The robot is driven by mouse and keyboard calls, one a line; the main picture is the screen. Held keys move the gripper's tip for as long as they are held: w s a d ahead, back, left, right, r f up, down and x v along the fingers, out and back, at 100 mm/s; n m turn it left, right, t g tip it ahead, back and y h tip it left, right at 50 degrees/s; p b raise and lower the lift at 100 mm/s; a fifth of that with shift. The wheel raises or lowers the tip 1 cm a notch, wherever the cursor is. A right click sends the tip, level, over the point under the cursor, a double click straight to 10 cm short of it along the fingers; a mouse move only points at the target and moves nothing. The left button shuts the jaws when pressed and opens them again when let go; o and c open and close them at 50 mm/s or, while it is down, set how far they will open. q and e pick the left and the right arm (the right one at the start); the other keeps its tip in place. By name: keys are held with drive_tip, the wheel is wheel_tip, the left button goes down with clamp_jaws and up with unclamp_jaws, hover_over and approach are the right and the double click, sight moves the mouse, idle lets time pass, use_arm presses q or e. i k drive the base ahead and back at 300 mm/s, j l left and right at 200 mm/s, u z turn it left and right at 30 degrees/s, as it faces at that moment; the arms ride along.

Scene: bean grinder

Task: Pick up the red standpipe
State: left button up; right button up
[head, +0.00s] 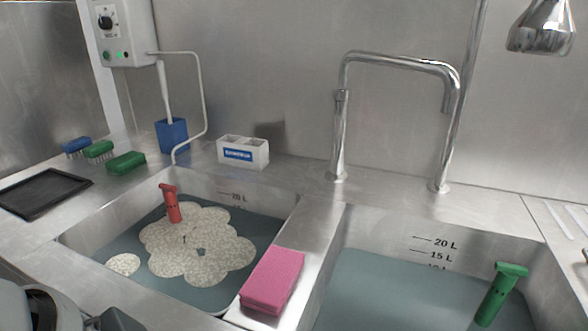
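The red standpipe (171,203) stands nearly upright in the left sink basin (128,201). Its T-shaped top sticks up above the water and the pale foam, and its lower end is hidden by them. A green standpipe (499,294) leans slightly in the right sink basin (547,262). Part of my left arm, grey and dark, shows at the lower left corner, apart from and nearer than the red standpipe. I cannot tell whether its gripper is open or shut. My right gripper is not in view.
A pink sponge (273,281) lies on the divider between the basins. A tall faucet (398,58) stands behind them. A white caddy (243,153), a blue cup (172,136), brushes (98,150) and a black tray (44,191) stand around the left basin. A thin bent pipe (203,95) hangs behind it.

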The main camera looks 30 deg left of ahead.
sight(168, 191)
drive_tip(key=u, duration=1.75)
